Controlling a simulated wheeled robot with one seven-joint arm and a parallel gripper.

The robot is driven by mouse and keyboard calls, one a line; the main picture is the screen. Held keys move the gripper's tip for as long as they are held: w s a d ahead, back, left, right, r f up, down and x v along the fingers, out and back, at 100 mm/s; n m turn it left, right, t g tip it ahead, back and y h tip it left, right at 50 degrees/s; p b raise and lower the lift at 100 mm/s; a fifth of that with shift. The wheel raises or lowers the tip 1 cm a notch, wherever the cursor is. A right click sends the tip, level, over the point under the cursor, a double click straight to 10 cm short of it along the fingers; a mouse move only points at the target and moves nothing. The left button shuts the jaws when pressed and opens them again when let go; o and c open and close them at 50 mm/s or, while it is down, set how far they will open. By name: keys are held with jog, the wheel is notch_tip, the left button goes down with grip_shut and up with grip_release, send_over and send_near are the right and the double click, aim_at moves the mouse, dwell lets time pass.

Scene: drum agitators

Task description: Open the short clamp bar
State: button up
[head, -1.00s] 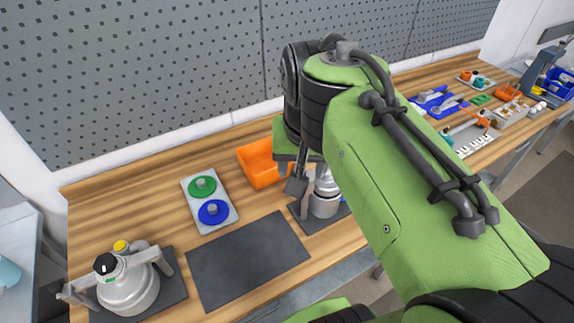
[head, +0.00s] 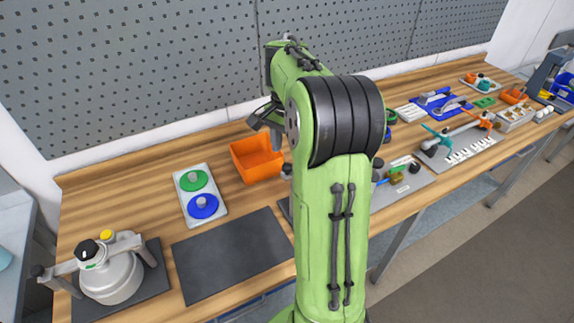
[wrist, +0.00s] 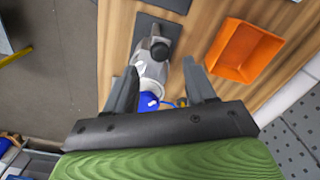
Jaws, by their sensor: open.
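In the wrist view a grey metal drum (wrist: 150,70) with a black knob (wrist: 159,49) lies between and beyond my fingers. A blue part (wrist: 148,101) shows at its near end. I cannot make out the short clamp bar for certain on it. My gripper (wrist: 161,68) is open, with nothing visibly held, and I cannot tell if it touches the drum. In the head view my gripper (head: 267,122) shows small and dark above the orange bin, and my arm hides most of this drum.
The orange bin (head: 257,158) stands beside the drum; it also shows in the wrist view (wrist: 243,50). A tray (head: 200,194) with green and blue discs and an empty dark mat (head: 230,255) lie to the left. The perforated wall (head: 160,65) rises behind the bench.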

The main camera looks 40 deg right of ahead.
aim_at(287, 165)
notch_tip(287, 165, down, 4)
jog(key=shift+f, duration=0.25)
grip_shut()
